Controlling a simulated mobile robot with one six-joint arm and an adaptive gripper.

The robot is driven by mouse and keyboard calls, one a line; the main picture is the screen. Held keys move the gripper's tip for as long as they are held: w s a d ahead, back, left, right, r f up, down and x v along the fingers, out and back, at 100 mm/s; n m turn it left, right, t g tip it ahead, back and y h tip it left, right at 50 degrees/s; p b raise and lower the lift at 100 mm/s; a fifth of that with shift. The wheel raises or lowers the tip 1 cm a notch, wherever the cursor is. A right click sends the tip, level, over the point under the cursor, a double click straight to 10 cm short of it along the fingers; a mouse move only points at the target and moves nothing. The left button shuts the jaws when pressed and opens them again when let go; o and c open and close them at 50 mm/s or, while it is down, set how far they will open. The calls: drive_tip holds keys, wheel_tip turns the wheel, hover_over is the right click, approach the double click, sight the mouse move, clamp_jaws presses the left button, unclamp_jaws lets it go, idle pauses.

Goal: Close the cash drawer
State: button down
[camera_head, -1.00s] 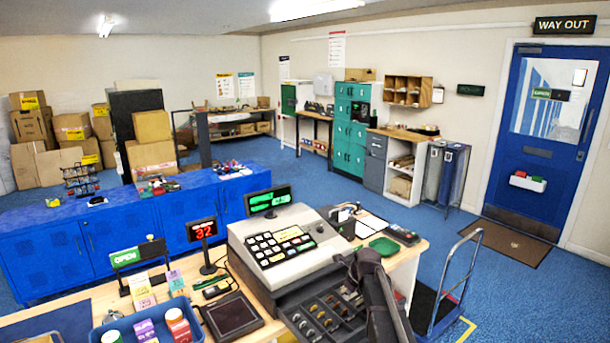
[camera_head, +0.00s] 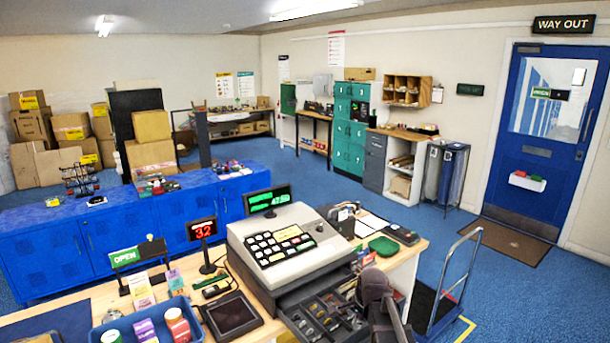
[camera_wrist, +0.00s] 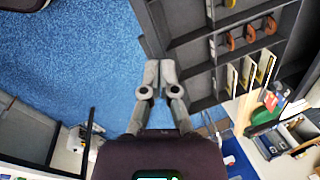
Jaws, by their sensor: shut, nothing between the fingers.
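The cash drawer (camera_head: 290,315) stands open below the grey till (camera_head: 285,245), with coins and notes in its compartments. In the wrist view the drawer (camera_wrist: 192,55) fills the upper right, with orange coin shapes and note slots. My gripper (camera_wrist: 160,68) is shut and empty, with its fingertips close beside the drawer's dark outer wall. I cannot tell whether they touch it. In the head view my dark arm covers the right front part of the drawer, and my fingertips are hidden.
The wooden counter (camera_head: 262,328) holds a blue tray (camera_head: 190,335), a red-digit display (camera_head: 202,230), a dark pad (camera_head: 232,315) and a card terminal (camera_head: 402,234). A trolley (camera_head: 450,290) stands to the right of the counter. Blue floor lies open beyond it.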

drive_tip(key=s+d+f+n+g+h+b, duration=0.1)
drive_tip(key=s+d+f+n+g+b, duration=0.1)
drive_tip(key=s+n, duration=1.2)
drive_tip(key=shift+s+f+b, duration=0.45)
drive_tip(key=shift+f, duration=0.2)
drive_tip(key=c, duration=0.7)
unclamp_jaws()
drive_tip(key=shift+c, duration=0.2)
